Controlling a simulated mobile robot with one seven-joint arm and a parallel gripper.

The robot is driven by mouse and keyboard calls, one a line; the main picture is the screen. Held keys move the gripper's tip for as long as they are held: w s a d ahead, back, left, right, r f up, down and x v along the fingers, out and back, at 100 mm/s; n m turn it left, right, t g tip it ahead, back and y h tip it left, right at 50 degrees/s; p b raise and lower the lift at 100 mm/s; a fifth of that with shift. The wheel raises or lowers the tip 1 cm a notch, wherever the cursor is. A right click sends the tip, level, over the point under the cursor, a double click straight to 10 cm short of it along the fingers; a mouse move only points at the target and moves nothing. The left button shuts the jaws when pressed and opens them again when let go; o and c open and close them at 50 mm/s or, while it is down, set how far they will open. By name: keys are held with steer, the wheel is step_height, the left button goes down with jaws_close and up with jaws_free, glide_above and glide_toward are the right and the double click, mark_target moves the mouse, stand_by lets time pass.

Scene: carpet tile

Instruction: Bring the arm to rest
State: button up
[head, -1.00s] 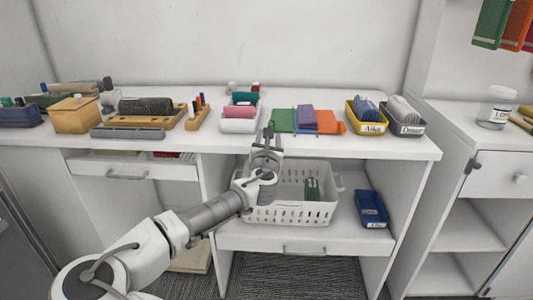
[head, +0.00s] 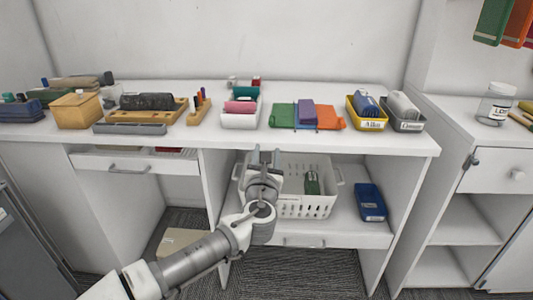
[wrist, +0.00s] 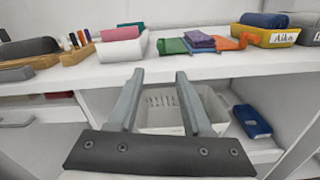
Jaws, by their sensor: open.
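My gripper (head: 265,157) is open, with nothing between its fingers. In the head view it is in front of the desk, its fingertips just below the front edge of the top and in front of the left part of the white basket. It also shows in the wrist view (wrist: 158,78), its two grey fingers apart and pointing toward the desk. My arm reaches in from the bottom of the head view.
The desk top (head: 245,136) holds trays, rolls and folded cloths. Below it, a white basket (head: 305,205) with a green item and a blue bin (head: 370,202) stand on a shelf. An open drawer (head: 135,166) is at left; a cabinet (head: 445,160) stands at right.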

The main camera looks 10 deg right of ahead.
steer(key=s+d+f+m+g+h, duration=0.2)
steer(key=s+d+f+m+g, duration=0.15)
steer(key=d+f+m, duration=0.25)
steer(key=s+d+f+m+g+h, duration=0.1)
steer(key=s+d+f+m+g, duration=0.2)
steer(key=d+f+m+g, duration=0.3)
steer(key=s+a+f+m+g+y, duration=0.35)
steer(key=s+f+m, duration=0.25)
steer(key=s+m, duration=0.25)
steer(key=s+a+r+m+t+y, duration=0.15)
steer(key=s+a+r+m, duration=0.3)
steer(key=s+r, duration=0.5)
steer(key=s+a+r+m+y, duration=0.3)
steer(key=s+r+m, duration=0.3)
steer(key=r, duration=0.7)
step_height(320, 180, up, 19)
steer(key=p, duration=1.9)
steer(key=shift+a+f, duration=0.15)
steer(key=shift+a, duration=0.1)
